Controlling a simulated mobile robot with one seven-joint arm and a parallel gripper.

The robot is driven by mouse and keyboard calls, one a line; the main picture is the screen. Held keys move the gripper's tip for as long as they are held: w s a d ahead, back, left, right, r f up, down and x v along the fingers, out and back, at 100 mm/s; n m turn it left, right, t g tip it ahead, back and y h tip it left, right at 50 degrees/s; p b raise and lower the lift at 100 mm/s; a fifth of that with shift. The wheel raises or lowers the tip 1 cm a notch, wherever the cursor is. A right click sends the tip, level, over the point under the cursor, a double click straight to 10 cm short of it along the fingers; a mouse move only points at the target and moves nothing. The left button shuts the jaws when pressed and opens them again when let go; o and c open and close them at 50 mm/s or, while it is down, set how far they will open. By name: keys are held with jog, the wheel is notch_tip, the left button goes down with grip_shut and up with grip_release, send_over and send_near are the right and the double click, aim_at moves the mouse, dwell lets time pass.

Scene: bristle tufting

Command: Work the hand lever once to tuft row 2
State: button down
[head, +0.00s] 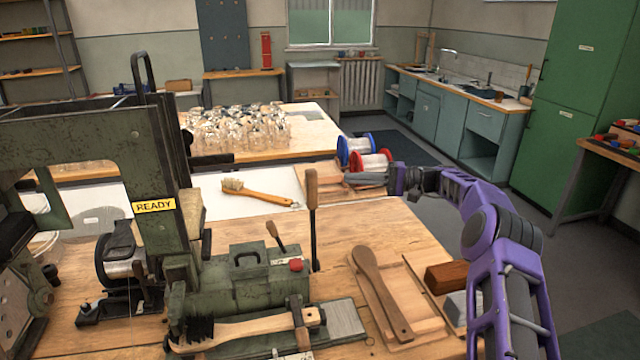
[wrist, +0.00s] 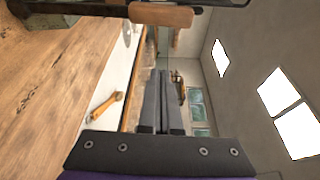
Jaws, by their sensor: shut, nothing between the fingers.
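The hand lever (head: 312,225) stands upright on the green tufting machine (head: 238,285), with a wooden grip on its dark rod. Its wooden grip (wrist: 160,15) lies across the top of the wrist view. My gripper (head: 347,178) is shut and empty, to the right of the grip, its fingers pointing left. The closed fingers also show in the wrist view (wrist: 164,75), apart from the grip in the picture. A brush body (head: 250,328) lies in the machine's front holder, with dark bristles at its left end. The yellow sign (head: 155,206) reads READY.
A shorter lever (head: 275,234) and a red button (head: 296,265) are on the machine. A wooden brush blank (head: 381,290) lies on a board at right. A finished brush (head: 258,193) lies on the white surface behind. Red and blue spools (head: 356,150) stand behind my gripper.

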jog(key=s+a+p, duration=0.1)
jog(key=s+a, duration=0.2)
jog(key=a, duration=0.6)
jog(key=shift+s, duration=0.15)
jog(key=shift+s+d, duration=0.1)
dwell(0.5)
